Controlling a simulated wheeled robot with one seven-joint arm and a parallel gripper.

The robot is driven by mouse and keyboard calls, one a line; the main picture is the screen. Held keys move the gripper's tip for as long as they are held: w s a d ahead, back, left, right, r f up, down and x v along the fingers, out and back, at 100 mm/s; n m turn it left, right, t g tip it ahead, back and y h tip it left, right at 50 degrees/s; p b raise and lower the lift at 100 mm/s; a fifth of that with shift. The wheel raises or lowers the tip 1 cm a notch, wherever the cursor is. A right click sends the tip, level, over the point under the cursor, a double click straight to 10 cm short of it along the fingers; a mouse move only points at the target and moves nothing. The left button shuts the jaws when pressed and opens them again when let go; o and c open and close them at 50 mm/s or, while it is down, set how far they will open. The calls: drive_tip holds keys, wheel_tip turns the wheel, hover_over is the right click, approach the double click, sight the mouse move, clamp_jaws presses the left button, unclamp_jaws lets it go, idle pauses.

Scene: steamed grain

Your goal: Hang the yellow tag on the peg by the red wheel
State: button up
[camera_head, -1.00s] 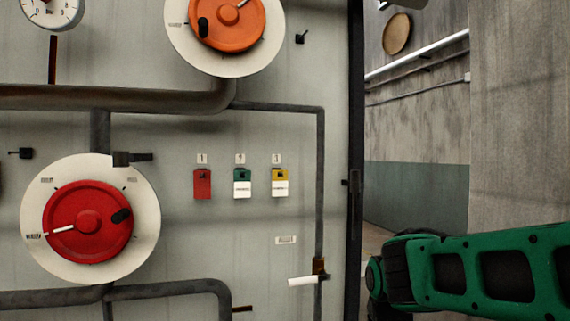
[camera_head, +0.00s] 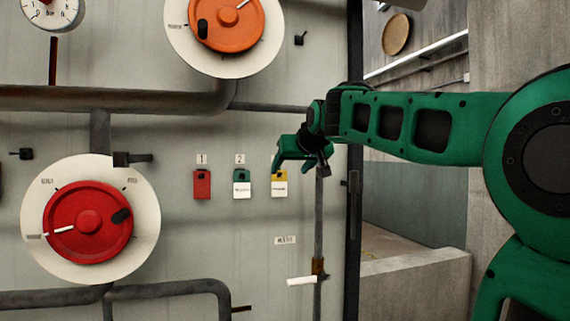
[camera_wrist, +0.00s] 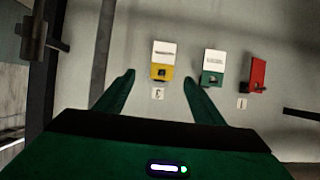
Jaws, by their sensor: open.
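The yellow tag (camera_head: 279,176), with a white lower label, hangs on the panel at the right end of a row of tags. My gripper (camera_head: 298,167) is open and empty in front of it, partly covering its top. In the wrist view the yellow tag (camera_wrist: 161,72) shows between and beyond the two fingertips, and I see no contact. The red wheel (camera_head: 88,222) sits on a round white plate at the left. A dark peg (camera_head: 142,157) sticks out at the plate's upper right edge, with nothing on it. Another small dark peg (camera_head: 22,153) is at its upper left.
A green tag (camera_head: 242,184) and a red tag (camera_head: 202,185) hang left of the yellow one. An orange wheel (camera_head: 228,22) is above. Pipes (camera_head: 120,97) cross the panel, and a white-handled lever (camera_head: 301,281) juts out below the tags.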

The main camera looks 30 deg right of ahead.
sight(279, 172)
drive_tip(key=w, duration=0.3)
drive_tip(key=w+d+f, duration=0.1)
drive_tip(key=w, duration=0.3)
drive_tip(key=w+d+f, duration=0.1)
drive_tip(key=w, duration=0.2)
drive_tip(key=shift+w+d, duration=0.25)
drive_tip(key=shift+w, duration=0.05)
drive_tip(key=c, duration=1.1)
drive_tip(key=o, duration=1.1)
drive_tip(key=shift+c, duration=0.6)
drive_tip(key=c, duration=1)
drive_tip(key=shift+r+t, duration=0.25)
drive_tip(key=shift+t, duration=0.05)
